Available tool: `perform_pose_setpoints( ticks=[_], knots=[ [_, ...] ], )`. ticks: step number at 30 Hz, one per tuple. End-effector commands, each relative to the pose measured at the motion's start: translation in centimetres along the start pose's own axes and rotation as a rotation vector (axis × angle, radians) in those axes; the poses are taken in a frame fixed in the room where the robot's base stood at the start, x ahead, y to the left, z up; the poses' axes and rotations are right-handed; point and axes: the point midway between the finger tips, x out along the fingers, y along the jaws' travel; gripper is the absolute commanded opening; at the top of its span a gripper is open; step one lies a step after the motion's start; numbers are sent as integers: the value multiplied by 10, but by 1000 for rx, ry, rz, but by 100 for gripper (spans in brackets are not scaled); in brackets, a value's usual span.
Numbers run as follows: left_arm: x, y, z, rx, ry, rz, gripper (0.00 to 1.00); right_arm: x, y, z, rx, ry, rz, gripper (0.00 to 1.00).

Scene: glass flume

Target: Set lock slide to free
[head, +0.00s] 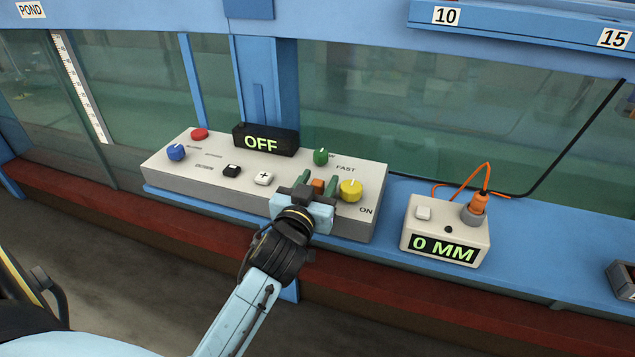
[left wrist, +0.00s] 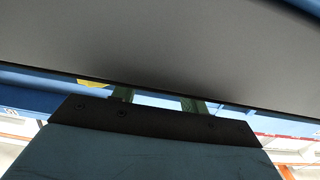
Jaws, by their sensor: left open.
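The control box (head: 215,165) is a light grey panel on a blue ledge. A small orange block (head: 318,186) on its right part looks like the lock slide; its markings are hidden by my gripper. My left gripper (head: 317,181) is open, its two green fingers on either side of the orange block, and I cannot tell if they touch it. In the left wrist view, the green fingers (left wrist: 158,99) reach up behind a dark bar, and a broad grey surface covers the top; the orange block is not seen there. My right gripper is not in view.
A yellow knob (head: 350,190) sits just right of the fingers and a green knob (head: 321,157) behind them. An OFF display (head: 265,140), blue knob (head: 176,152) and red button (head: 200,133) are farther left. A 0 MM meter (head: 445,232) stands right. Glass walls rise behind.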

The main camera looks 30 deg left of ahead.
Motion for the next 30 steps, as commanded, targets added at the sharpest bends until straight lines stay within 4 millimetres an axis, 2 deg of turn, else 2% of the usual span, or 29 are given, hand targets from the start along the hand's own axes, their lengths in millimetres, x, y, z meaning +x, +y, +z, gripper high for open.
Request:
perform_pose_setpoints(
  ticks=[1, 11, 18, 25, 30],
  knots=[
    [0, 0, 0, 0, 0, 0, 44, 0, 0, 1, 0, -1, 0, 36],
    [0, 0, 0, 0, 0, 0, 0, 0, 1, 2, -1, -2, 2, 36],
    [0, -1, 0, 0, -1, 0, 0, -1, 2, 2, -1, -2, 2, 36],
    [0, -23, -2, 1, -1, -2, 0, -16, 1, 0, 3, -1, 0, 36],
    [0, -25, 0, 1, 0, -3, 0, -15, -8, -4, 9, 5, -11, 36]
  ],
)
